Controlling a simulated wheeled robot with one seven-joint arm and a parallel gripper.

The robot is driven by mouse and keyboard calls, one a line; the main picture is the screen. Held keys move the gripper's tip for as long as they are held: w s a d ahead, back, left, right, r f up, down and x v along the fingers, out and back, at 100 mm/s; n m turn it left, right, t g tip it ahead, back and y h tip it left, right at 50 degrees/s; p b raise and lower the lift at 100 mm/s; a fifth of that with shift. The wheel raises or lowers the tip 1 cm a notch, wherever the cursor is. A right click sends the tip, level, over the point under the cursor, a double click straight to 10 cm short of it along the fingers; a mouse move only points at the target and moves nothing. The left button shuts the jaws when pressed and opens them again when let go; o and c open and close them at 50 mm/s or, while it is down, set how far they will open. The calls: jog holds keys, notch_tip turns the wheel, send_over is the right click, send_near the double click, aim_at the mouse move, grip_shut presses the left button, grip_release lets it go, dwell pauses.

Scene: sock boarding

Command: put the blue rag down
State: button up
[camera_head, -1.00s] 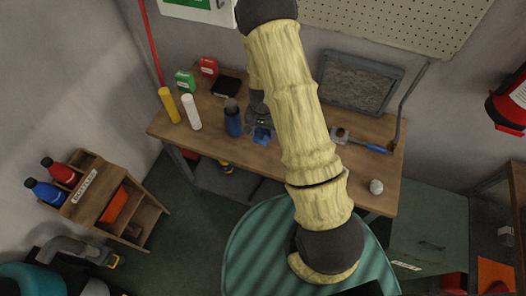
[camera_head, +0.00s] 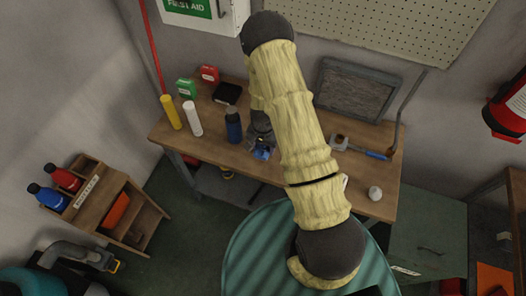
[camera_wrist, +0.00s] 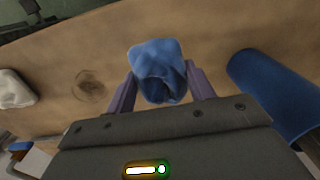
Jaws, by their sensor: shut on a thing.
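The blue rag (camera_head: 262,153) is a small crumpled bundle at the front part of the wooden workbench (camera_head: 215,143), right of the dark blue bottle (camera_head: 233,126). In the wrist view the rag (camera_wrist: 157,66) sits between the two purple fingers of my gripper (camera_wrist: 162,88), which is shut on it. Bare wood shows beyond the rag. I cannot tell whether its underside touches the bench. In the head view my arm partly hides the gripper.
The blue bottle (camera_wrist: 280,98) stands close on the right in the wrist view. A pale crumpled thing (camera_wrist: 14,90) lies at left. A white bottle (camera_head: 193,118), a yellow bottle (camera_head: 171,112) and a blue-handled tool (camera_head: 370,154) are also on the bench.

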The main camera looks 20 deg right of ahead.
aim_at(263, 146)
jog(key=shift+f+p, duration=0.6)
jog(key=shift+f, duration=1.45)
jog(key=shift+f, duration=0.1)
jog(key=shift+f, duration=0.1)
jog(key=o, duration=0.9)
jog(key=shift+o, duration=0.2)
jog(key=shift+r+b, duration=1.75)
jog(key=shift+r, duration=4.45)
